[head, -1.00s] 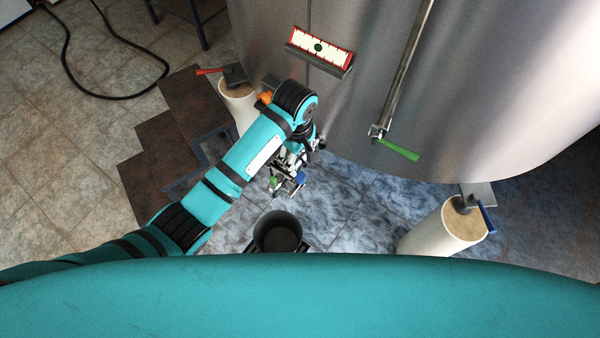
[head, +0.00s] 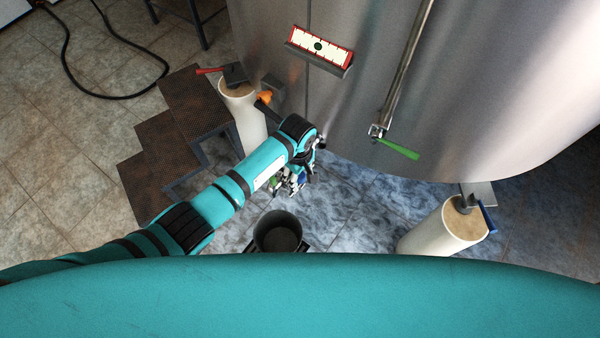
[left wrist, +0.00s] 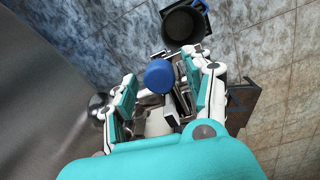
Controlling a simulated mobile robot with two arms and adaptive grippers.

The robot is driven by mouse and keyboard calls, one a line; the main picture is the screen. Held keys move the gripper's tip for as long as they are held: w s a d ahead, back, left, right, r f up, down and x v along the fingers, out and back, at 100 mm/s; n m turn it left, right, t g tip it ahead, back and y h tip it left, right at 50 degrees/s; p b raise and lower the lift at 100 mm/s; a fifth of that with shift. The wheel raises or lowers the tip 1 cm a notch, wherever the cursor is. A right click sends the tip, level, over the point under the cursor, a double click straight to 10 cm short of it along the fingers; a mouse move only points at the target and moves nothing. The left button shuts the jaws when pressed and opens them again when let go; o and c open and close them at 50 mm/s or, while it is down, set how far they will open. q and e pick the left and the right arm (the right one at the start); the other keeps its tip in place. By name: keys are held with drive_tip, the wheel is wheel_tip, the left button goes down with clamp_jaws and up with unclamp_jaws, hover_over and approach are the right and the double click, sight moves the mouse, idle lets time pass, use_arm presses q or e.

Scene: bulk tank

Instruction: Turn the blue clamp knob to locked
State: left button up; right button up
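The blue clamp knob (left wrist: 160,76) is a round blue cap in the left wrist view. It lies between the two spread fingers of my left gripper (left wrist: 162,92), nearer their far ends. I see a gap on each side, and cannot tell its depth relative to the fingertips. In the head view a small patch of the blue knob (head: 300,178) shows beside my left gripper (head: 288,182), below the steel tank. The clamp under the knob is mostly hidden by the gripper. My right gripper is in neither view.
The steel tank (head: 470,90) curves close behind the gripper. A black bucket (head: 279,236) stands on the floor in front. A pale post (head: 430,236) with a blue lever (head: 487,219) is at right. Brown steps (head: 172,143) and a red-levered post (head: 240,102) are at left.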

use_arm(q)
clamp_jaws()
drive_tip(key=shift+r+m+p, duration=0.1)
drive_tip(key=shift+m+p, duration=0.6)
drive_tip(key=shift+m, duration=0.3)
drive_tip(key=m+p, duration=0.1)
drive_tip(key=m, duration=0.2)
drive_tip(key=shift+m+p, duration=0.3)
drive_tip(key=m+p, duration=0.1)
drive_tip(key=m, duration=0.7)
drive_tip(key=shift+m, duration=0.4)
drive_tip(key=shift+m+p, duration=0.35)
drive_tip(key=shift+m, duration=1.45)
